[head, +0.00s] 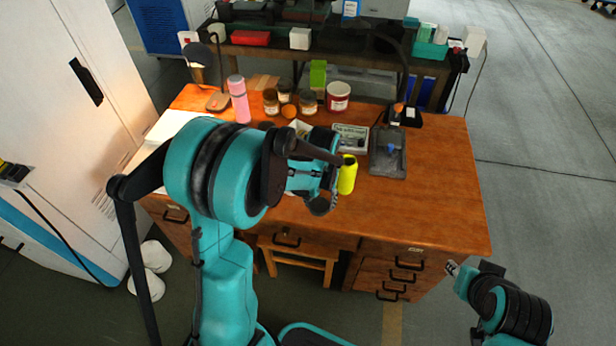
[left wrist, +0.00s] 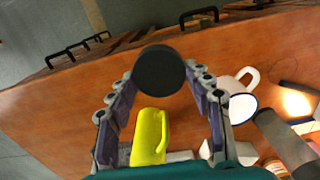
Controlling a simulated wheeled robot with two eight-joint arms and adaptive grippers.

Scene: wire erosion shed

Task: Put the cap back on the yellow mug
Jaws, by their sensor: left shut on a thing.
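The yellow mug (head: 347,178) stands on the brown wooden desk (head: 430,200), just right of my left gripper (head: 338,163). In the left wrist view the yellow mug (left wrist: 148,137) shows between the fingers, with a handle on its right side. The round black cap (left wrist: 159,71) is between the fingertips of my left gripper (left wrist: 160,72), which is shut on it. In the head view a dark shape sits right at the mug's top; I cannot tell whether cap and mug touch. My right gripper (head: 455,268) is low at the right, off the desk; its fingers are unclear.
A white mug (left wrist: 238,104) stands near the yellow one. A dark grey tray (head: 388,165) and a picture box (head: 351,138) lie behind. A pink bottle (head: 239,100), several jars and a red-and-white tub (head: 338,97) stand farther back. The desk's right side is clear.

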